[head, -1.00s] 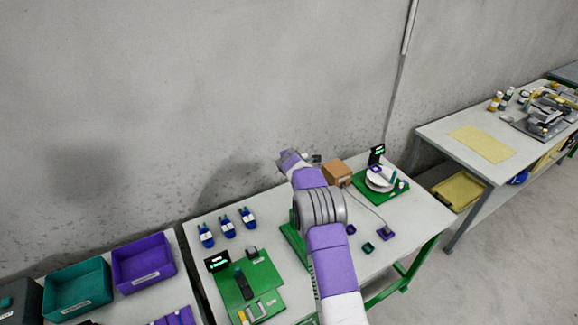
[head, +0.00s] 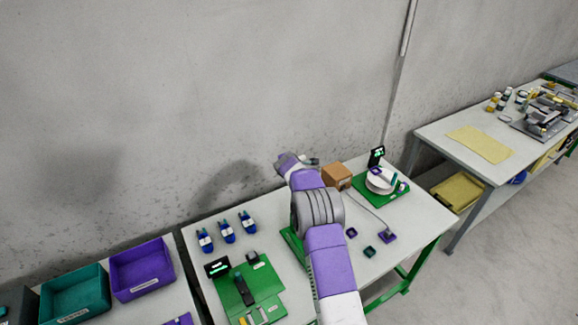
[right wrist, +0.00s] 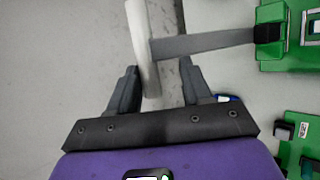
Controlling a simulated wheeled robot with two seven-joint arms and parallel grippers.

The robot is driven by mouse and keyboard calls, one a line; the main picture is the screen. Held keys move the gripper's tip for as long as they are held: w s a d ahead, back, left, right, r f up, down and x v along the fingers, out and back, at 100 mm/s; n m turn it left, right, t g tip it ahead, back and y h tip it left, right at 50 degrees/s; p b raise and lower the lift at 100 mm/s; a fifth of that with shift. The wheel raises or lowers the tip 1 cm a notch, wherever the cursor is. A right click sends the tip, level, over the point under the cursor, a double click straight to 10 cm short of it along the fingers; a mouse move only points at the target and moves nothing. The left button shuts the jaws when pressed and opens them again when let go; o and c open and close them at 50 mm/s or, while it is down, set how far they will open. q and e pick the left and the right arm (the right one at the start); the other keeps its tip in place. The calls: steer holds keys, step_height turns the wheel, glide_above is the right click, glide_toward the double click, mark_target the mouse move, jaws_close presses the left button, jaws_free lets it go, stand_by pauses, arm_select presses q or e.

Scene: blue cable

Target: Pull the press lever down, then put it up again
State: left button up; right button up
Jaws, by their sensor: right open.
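The press lever (right wrist: 205,43) shows in the right wrist view as a flat grey arm. It runs left from a black joint on a green press base (right wrist: 272,52) to a pale round handle (right wrist: 143,35). My right gripper (right wrist: 160,75) is open. The lower end of the handle appears between its two fingers, closer to the left one; I cannot tell whether they touch. In the head view my right arm hides the lever and most of the press, leaving part of its green base (head: 291,243) visible. My left gripper is not in view.
A brown box (head: 336,176) and a green station with a white disc (head: 380,181) stand right of my arm. Purple (head: 141,268) and teal (head: 74,294) bins stand farther left.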

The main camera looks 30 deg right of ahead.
stand_by(0.4)
steer(key=b+v, duration=0.2)
steer(key=v, duration=0.5)
steer(key=shift+s+r, duration=0.2)
steer(key=shift+s, duration=0.05)
steer(key=shift+a+f, duration=0.1)
